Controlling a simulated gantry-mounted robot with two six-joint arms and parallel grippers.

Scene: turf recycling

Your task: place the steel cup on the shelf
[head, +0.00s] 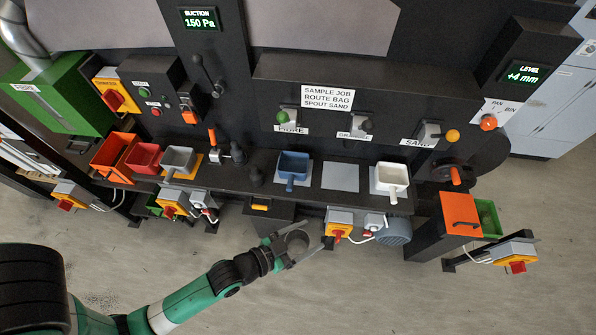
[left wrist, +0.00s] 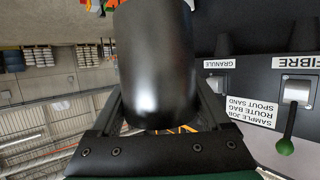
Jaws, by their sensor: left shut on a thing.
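My left gripper (head: 296,246) is shut on the steel cup (head: 297,238), in front of and below the shelf's front edge in the head view. The cup is grey and round, between the two fingers. In the left wrist view the cup (left wrist: 155,65) is a large, dark, shiny cylinder between the fingers and hides much of what is behind. The shelf (head: 260,193) is a long dark ledge along the machine front. On it are a blue scoop-like container (head: 293,167), a bare grey plate (head: 341,177) and a white container (head: 391,180). My right gripper is not in view.
Orange, red and grey containers (head: 178,160) stand at the shelf's left end. Levers with coloured knobs (head: 365,125) stick out above the shelf. A yellow and grey switch box (head: 340,224) and a motor (head: 394,231) are below its front edge. Open floor lies in front.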

